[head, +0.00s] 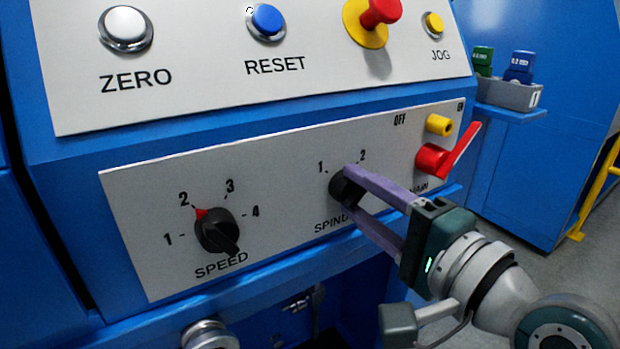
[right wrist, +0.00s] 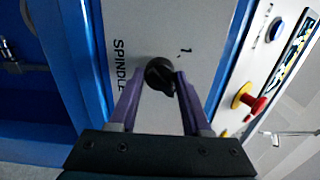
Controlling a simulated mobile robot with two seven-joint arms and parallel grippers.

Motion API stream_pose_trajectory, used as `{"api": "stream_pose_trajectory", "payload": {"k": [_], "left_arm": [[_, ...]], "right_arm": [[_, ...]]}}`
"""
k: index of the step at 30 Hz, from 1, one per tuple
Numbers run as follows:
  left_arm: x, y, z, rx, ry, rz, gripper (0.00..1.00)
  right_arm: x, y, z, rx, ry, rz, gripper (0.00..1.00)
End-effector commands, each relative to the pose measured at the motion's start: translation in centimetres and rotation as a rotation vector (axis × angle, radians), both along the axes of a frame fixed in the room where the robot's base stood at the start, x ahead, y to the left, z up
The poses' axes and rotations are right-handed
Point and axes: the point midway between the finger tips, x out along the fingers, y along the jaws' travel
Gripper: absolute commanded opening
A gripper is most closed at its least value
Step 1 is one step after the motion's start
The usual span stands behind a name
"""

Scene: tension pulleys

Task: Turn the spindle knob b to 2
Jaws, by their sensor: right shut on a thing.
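The spindle knob (head: 339,189) is a black rotary knob on the lower white panel, with marks 1 and 2 above it and a partly covered SPINDLE label below. My right gripper (head: 350,190) has its two purple fingers on either side of this knob and is shut on it. In the right wrist view the knob (right wrist: 158,74) sits between the tips of the fingers (right wrist: 160,88). The fingers hide the knob's pointer, so I cannot tell which mark it faces. My left gripper is not in view.
The speed knob (head: 217,231) with a red pointer near 2 is to the left. A red lever (head: 458,150) and a yellow part (head: 439,125) stick out at the right. Above are the ZERO, RESET and JOG buttons and a red emergency button (head: 380,12).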

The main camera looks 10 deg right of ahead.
Motion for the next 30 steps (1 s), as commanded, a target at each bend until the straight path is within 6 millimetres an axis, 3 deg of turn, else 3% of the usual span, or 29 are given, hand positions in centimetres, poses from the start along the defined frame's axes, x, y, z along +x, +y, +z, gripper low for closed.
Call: {"api": "stream_pose_trajectory", "payload": {"k": [1,9,19,30], "left_arm": [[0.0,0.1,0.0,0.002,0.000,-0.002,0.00],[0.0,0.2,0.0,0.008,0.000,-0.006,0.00],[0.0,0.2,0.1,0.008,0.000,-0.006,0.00],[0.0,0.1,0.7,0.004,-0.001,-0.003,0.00]], "right_arm": [[0.0,0.0,0.0,0.003,0.001,0.000,0.50],[0.0,0.0,0.0,0.001,0.000,0.000,0.79],[-0.6,-0.3,0.0,0.000,0.000,0.000,0.79],[-7.0,-2.5,0.0,-0.001,0.003,0.001,0.79]]}}
